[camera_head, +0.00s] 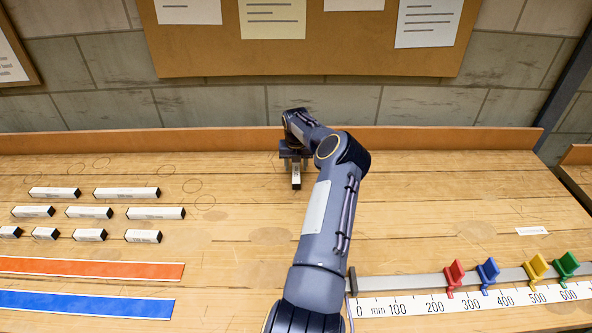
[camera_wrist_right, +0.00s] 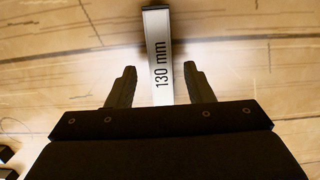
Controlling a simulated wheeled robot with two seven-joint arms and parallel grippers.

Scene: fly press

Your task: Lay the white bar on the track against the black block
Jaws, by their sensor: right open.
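A white bar with a black end, marked 130 mm (camera_wrist_right: 160,60), lies on the table between the open fingers of my right gripper (camera_wrist_right: 158,74), with a gap on either side. In the head view my right gripper (camera_head: 294,154) is at the back middle of the table, and the near end of the bar (camera_head: 296,176) shows below it. The track (camera_head: 405,282) is a grey rail at the front right, behind a millimetre ruler (camera_head: 450,302). The black block (camera_head: 352,281) stands at its left end, by the 0 mark, partly beside my arm. My left gripper is not in view.
Several other white bars (camera_head: 126,193) lie in rows at the left. An orange strip (camera_head: 90,268) and a blue strip (camera_head: 85,304) lie in front of them. Red (camera_head: 453,277), blue (camera_head: 487,273), yellow (camera_head: 536,266) and green (camera_head: 566,265) markers stand along the track. The table's right middle is mostly clear.

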